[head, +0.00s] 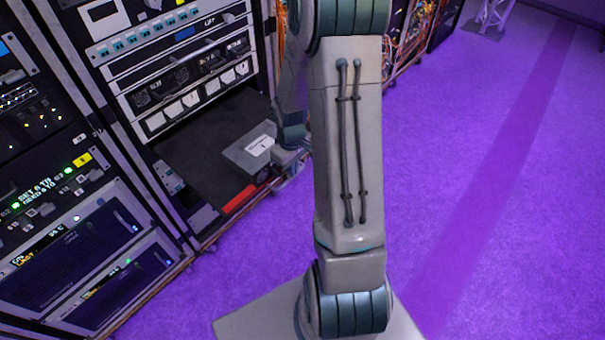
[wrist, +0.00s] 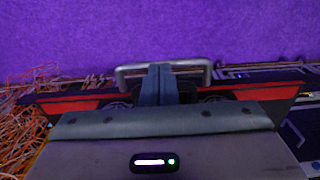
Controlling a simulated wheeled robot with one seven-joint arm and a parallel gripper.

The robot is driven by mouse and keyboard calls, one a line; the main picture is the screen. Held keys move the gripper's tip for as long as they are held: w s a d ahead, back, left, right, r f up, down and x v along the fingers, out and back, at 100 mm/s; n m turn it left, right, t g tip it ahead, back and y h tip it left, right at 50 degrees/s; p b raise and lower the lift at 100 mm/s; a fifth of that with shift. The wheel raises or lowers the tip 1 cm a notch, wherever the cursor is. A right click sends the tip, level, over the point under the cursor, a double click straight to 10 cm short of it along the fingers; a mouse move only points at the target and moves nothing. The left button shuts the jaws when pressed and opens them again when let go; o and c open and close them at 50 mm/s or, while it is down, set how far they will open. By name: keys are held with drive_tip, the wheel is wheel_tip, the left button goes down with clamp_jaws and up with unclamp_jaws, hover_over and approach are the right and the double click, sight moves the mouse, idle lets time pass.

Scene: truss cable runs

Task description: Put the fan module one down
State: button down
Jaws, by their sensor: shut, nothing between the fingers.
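The fan module (head: 250,148) is a grey box with a white label, sitting at the front right of a dark open bay in the rack. My gripper (head: 290,158) is close at its right end, partly hidden by my arm. In the wrist view, my gripper's fingers (wrist: 160,72) are together at the middle of a silver bar handle (wrist: 122,76), with nothing held between them. Dark round shapes show below the handle, partly hidden by my gripper body. Whether the fingers touch the handle, I cannot tell.
A red strip (head: 239,199) lies along the bay's front edge. Rack units (head: 190,85) stand above the bay and more (head: 70,240) to the left. Orange cables (wrist: 28,125) hang at the left of the wrist view. Purple floor (head: 500,190) is clear to the right.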

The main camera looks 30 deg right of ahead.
drive_tip(key=w+a, duration=0.1)
drive_tip(key=w, duration=0.3)
drive_tip(key=w+a, duration=0.1)
drive_tip(key=w, duration=0.2)
drive_tip(key=shift+a, duration=0.3)
drive_tip(key=shift+s+d, duration=0.2)
drive_tip(key=shift+s, duration=0.1)
drive_tip(key=s+d+r, duration=0.1)
drive_tip(key=s+r, duration=0.2)
drive_tip(key=r, duration=0.7)
